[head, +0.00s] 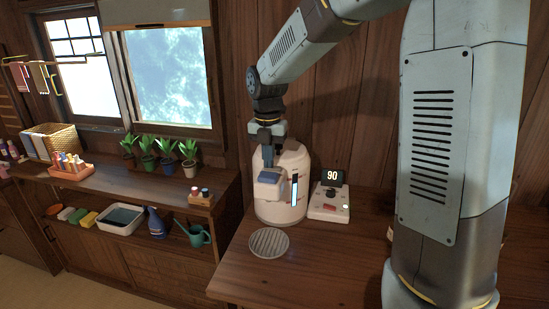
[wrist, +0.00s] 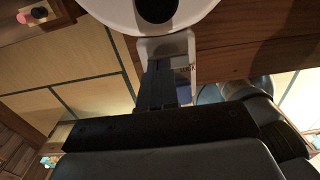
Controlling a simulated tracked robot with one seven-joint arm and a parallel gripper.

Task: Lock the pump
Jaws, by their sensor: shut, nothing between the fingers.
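The white pot with the pump (head: 280,205) stands on the wooden counter, upright, with a lit blue level strip on its front. A blue-grey spout piece (head: 268,177) juts from its upper front. My gripper (head: 270,150) is shut and empty, pointing down at the pot's top front. In the wrist view my gripper's fingers (wrist: 162,90) lie together over the white front piece (wrist: 172,45). The white round top (wrist: 110,8) has a dark round part (wrist: 155,8) on it.
A control unit (head: 329,205) with a display reading 90 stands right of the pot. A round grey grille plate (head: 268,243) lies in front. The counter's front is clear.

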